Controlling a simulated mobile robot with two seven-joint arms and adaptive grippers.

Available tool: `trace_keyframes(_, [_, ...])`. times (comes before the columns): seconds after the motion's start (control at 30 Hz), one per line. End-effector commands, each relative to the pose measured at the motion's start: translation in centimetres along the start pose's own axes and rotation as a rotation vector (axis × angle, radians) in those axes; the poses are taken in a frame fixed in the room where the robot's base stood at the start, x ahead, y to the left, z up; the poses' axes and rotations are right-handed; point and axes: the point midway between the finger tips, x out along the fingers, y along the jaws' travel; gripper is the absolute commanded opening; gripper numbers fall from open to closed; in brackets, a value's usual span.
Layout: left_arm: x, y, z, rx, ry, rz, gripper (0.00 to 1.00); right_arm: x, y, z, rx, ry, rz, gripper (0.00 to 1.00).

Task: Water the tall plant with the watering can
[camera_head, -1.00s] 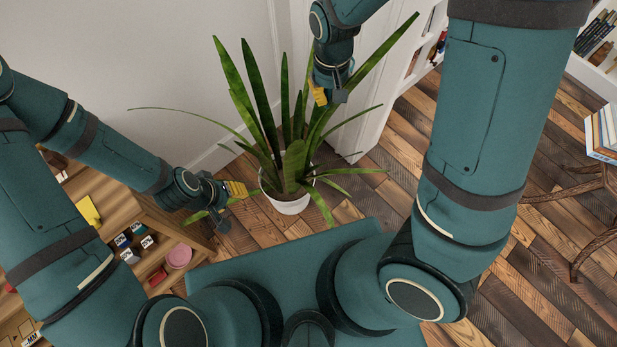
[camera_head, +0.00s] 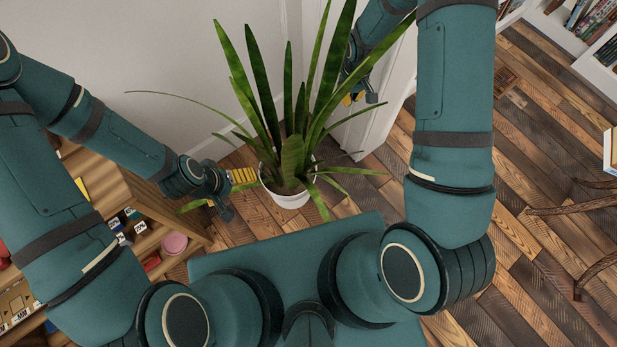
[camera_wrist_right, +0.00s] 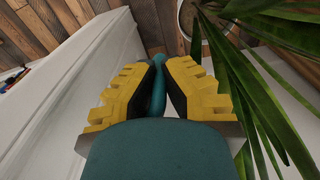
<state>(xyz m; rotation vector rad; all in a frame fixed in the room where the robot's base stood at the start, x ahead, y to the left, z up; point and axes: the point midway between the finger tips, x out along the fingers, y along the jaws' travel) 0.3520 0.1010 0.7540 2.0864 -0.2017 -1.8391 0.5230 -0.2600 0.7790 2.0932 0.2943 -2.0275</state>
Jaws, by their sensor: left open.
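The tall plant (camera_head: 292,155), with long green leaves, stands in a white pot (camera_head: 290,198) on the floor by the wall. Its leaves (camera_wrist_right: 270,90) show at the right of the right wrist view. My left gripper (camera_head: 234,193) is open left of the pot, at the lower leaves. My right gripper (camera_head: 361,97) is right of the plant, partly behind its leaves. In the right wrist view its yellow fingers (camera_wrist_right: 158,88) have a narrow gap with something teal in it. I cannot tell whether that is held or lies beyond. I cannot make out a watering can.
A wooden shelf (camera_head: 140,205) with small boxes and a pink round item (camera_head: 173,243) is at the left. A white door or panel edge (camera_head: 385,110) is close to my right arm. Bookshelves stand at the top right.

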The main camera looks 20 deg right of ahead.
Motion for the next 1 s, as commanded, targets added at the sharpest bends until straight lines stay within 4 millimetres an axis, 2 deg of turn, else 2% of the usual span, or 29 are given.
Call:
trace_keyframes(0.03, [0.4,-0.1,0.0,0.000,0.001,0.000,0.96,2.0,0.7,0.2,-0.023,-0.002,-0.002,0.00])
trace_keyframes(0.27, [1.2,-0.4,0.0,0.002,0.002,0.000,0.96,9.2,2.8,0.8,-0.155,0.012,-0.002,0.00])
trace_keyframes(0.5, [2.0,-0.7,0.1,0.003,0.003,0.000,0.96,16.7,4.0,2.5,-0.296,0.026,-0.004,0.00])
trace_keyframes(0.77, [2.9,-1.1,0.1,0.004,0.005,0.000,0.96,24.7,4.2,5.4,-0.446,0.040,-0.008,0.00])
trace_keyframes(1.0, [3.6,-1.3,0.1,0.005,0.006,0.000,0.96,31.7,3.1,8.8,-0.578,0.052,-0.014,0.00])
